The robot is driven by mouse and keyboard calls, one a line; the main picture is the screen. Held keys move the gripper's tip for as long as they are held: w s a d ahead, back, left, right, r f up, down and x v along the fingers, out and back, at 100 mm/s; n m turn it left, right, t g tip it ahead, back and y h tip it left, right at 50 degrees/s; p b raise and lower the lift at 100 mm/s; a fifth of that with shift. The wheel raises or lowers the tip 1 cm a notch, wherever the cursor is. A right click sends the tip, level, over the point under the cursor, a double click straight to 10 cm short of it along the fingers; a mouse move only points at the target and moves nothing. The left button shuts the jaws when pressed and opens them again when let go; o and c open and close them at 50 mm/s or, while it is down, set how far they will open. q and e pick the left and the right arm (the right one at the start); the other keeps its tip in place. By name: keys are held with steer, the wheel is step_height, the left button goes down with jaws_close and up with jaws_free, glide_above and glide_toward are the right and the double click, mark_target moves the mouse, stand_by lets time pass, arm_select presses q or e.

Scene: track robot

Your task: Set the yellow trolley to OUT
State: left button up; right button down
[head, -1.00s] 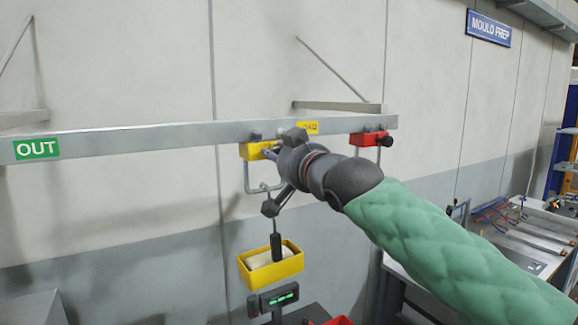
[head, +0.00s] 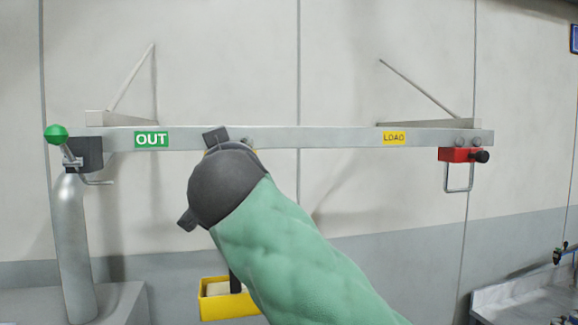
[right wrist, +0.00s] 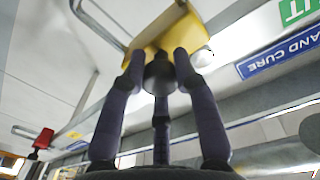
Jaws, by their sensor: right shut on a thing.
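The yellow trolley (right wrist: 196,38) hangs on the grey rail (head: 320,137), just right of the green OUT label (head: 152,139). In the head view my right gripper (head: 224,185) and arm cover nearly all of it. In the right wrist view my right gripper (right wrist: 158,72) is shut, its fingers around the trolley's dark knob. A yellow bin (head: 232,309) with pale contents hangs below, partly behind my arm. The yellow LOAD label (head: 394,138) is farther right on the rail. My left gripper is not in view.
A red trolley (head: 458,154) with a black knob sits at the rail's right end. At the left end are a dark block (head: 88,153) and a green ball handle (head: 56,134), above a grey cylinder (head: 72,250). The rail between OUT and the block looks clear.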

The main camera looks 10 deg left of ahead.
steer(key=s+a+p, duration=0.4)
steer(key=s+a, duration=0.1)
steer(key=a, duration=0.8)
steer(key=shift+a+r, duration=0.15)
steer(key=shift+a, duration=0.1)
steer(key=c, duration=1.1)
jaws_free()
steer(key=shift+c, duration=0.2)
steer(key=shift+o, duration=1)
steer(key=shift+w+a+f, duration=0.2)
steer(key=shift+a, duration=0.15)
steer(key=shift+d, duration=0.1)
steer(key=shift+s, duration=0.15)
steer(key=v, duration=1.1)
steer(key=shift+s, duration=0.4)
